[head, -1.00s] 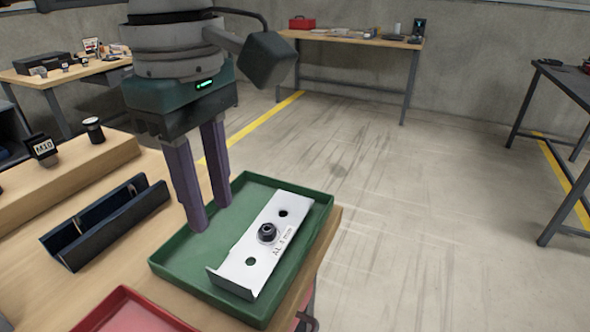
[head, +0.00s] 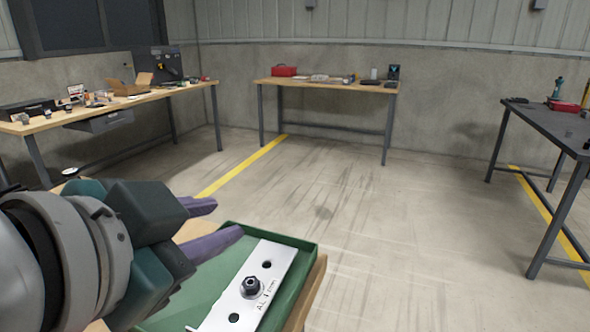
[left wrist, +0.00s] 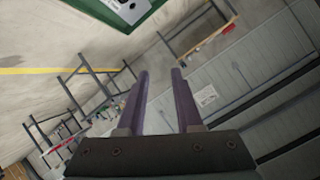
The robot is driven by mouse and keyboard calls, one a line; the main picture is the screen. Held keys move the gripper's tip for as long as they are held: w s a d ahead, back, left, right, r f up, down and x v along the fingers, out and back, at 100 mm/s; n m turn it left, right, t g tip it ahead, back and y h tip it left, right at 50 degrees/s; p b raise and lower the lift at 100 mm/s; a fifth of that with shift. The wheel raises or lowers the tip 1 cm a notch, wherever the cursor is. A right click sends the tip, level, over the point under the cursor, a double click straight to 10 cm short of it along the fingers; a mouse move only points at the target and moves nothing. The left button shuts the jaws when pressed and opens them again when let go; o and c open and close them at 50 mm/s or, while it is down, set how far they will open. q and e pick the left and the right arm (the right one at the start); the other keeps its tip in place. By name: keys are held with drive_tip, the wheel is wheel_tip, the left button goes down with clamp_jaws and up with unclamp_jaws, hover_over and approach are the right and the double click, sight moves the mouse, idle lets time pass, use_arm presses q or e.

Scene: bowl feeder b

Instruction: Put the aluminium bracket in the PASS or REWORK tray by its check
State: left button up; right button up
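The aluminium bracket (head: 275,268) is a pale metal strip with holes, dark lettering and a dark round fitting in its middle. It lies in a green tray (head: 299,242) at the bottom of the head view; the near ends of both are cut off. No PASS or REWORK label is readable. My left gripper (head: 229,218) is beside and above the tray's left side, turned sideways, with its purple fingers apart and empty. The left wrist view also shows the open fingers (left wrist: 160,72), with part of the tray (left wrist: 103,10) and bracket (left wrist: 128,12) at the top edge. My right gripper is out of view.
A wooden bench (head: 190,88) with a cardboard box stands at the back left. Another bench (head: 330,85) with a red box (head: 284,71) stands at the back. A dark table (head: 545,118) is at the right. The floor between is clear, with yellow lines.

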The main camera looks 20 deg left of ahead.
use_arm(q)
drive_tip(key=s+f+n+g, duration=0.1)
drive_tip(key=s+f+g, duration=0.2)
drive_tip(key=s, duration=0.2)
drive_tip(key=s+a+f+n+g, duration=0.1)
drive_tip(key=s+f+n+g, duration=0.1)
drive_tip(key=s, duration=0.4)
drive_tip(key=s+a+f+n+g, duration=0.1)
drive_tip(key=s+f+g, duration=0.3)
drive_tip(key=s+f, duration=0.2)
drive_tip(key=shift+s+f+n, duration=0.1)
drive_tip(key=shift+f+n, duration=0.15)
drive_tip(key=shift+n, duration=0.15)
wheel_tip(320, 180, up, 45)
drive_tip(key=p, duration=4.5)
drive_tip(key=shift+r, duration=0.2)
